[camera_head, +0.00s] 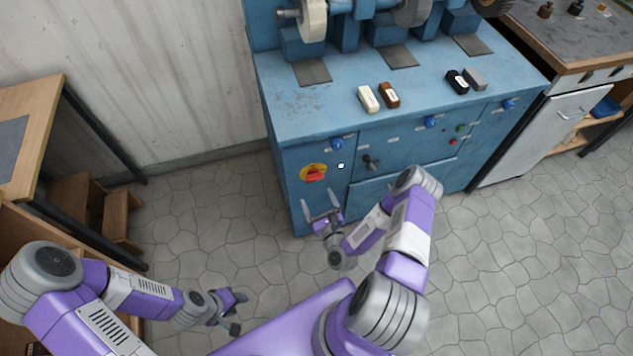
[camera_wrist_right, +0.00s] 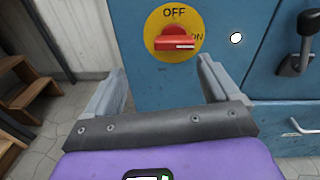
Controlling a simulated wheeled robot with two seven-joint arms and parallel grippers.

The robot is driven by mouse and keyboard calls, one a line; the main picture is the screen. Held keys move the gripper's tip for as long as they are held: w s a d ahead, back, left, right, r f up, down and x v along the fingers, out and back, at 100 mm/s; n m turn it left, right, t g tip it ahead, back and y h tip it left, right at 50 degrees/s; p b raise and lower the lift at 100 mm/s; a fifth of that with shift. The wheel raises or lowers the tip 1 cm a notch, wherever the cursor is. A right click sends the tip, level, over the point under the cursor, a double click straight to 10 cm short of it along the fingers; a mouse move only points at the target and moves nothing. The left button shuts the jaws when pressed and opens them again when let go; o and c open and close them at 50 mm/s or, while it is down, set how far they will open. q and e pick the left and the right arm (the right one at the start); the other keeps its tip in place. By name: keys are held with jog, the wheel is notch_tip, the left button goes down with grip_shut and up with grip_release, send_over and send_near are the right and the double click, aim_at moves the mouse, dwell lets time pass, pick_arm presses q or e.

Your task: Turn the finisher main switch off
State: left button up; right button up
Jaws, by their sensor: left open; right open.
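The main switch is a red handle (camera_head: 316,174) on a yellow disc (camera_head: 308,167), on the left front of the blue finisher (camera_head: 292,190). In the right wrist view the red handle (camera_wrist_right: 176,44) lies horizontal, its white mark at the right end, towards ON. OFF is printed at the top of the yellow disc (camera_wrist_right: 175,17). My right gripper (camera_head: 319,201) is open and empty, just below and in front of the switch, apart from it. Its two fingers (camera_wrist_right: 162,72) straddle the handle's width in the wrist view. My left gripper (camera_head: 238,312) is open and empty, low at the left over the floor.
A white round spot (camera_wrist_right: 236,38) and a dark lever (camera_wrist_right: 303,45) are right of the switch. Several blocks, including a cream one (camera_head: 368,99), lie on the finisher's top. A wooden bench (camera_head: 30,95) stands left. Stone floor in front of the finisher is clear.

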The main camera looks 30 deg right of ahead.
aim_at(316, 180)
jog(key=w+d, duration=0.1)
jog(key=w, duration=0.1)
jog(key=w+d+m+h+b, duration=0.1)
jog(key=w, duration=0.1)
jog(key=w+d+m, duration=0.1)
jog(key=w, duration=0.1)
jog(key=shift+w+d+r+b, duration=0.15)
jog(key=shift+w+r+b, duration=0.15)
jog(key=shift+w, duration=0.1)
jog(key=c, duration=1.1)
jog(key=shift+o, duration=0.2)
